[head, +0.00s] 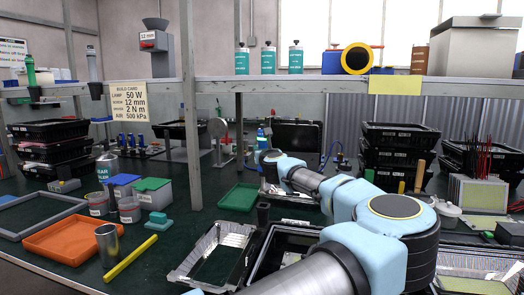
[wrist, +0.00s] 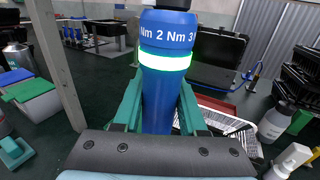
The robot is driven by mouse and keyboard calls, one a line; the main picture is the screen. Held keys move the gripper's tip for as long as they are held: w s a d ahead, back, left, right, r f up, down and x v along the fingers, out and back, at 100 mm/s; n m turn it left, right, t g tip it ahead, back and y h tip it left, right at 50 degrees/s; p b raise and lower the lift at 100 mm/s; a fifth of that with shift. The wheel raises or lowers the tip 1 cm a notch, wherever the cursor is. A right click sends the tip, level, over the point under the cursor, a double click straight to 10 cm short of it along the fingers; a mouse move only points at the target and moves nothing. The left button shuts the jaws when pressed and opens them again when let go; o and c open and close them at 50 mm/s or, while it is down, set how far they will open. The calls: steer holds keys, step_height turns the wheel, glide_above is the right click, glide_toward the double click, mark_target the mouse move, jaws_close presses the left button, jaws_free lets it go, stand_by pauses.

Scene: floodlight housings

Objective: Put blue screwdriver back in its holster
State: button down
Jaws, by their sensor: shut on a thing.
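The blue screwdriver (wrist: 165,95) has a thick blue body with a green lit ring and "Nm" marks in the wrist view. My gripper (wrist: 159,108) has its teal fingers on either side of the body and is shut on it. In the head view the screwdriver (head: 262,138) looks upright above the table, with its lower end hidden by my arm. Another black holster (head: 35,93) holds a green screwdriver (head: 30,70). I cannot tell which holster belongs to the blue one.
A grey upright post (head: 190,120) stands left of my gripper, and a shelf (head: 300,86) crosses above the table. A dark cup-like piece (head: 263,211) stands near a floodlight housing (head: 190,268). A green tray (head: 239,197) and black crates (head: 396,140) are nearby.

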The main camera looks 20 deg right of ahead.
steer(key=b, duration=0.5)
glide_above(262, 184)
steer(key=d+x, duration=0.1)
steer(key=x, duration=0.2)
steer(key=shift+a+f, duration=0.15)
steer(key=shift+f, duration=2.7)
steer(key=shift+f+b, duration=3.2)
steer(key=shift+f, duration=0.5)
steer(key=shift+c, duration=1.9)
jaws_free()
steer(key=shift+f, duration=0.1)
steer(key=b+v, duration=0.1)
steer(key=v, duration=1)
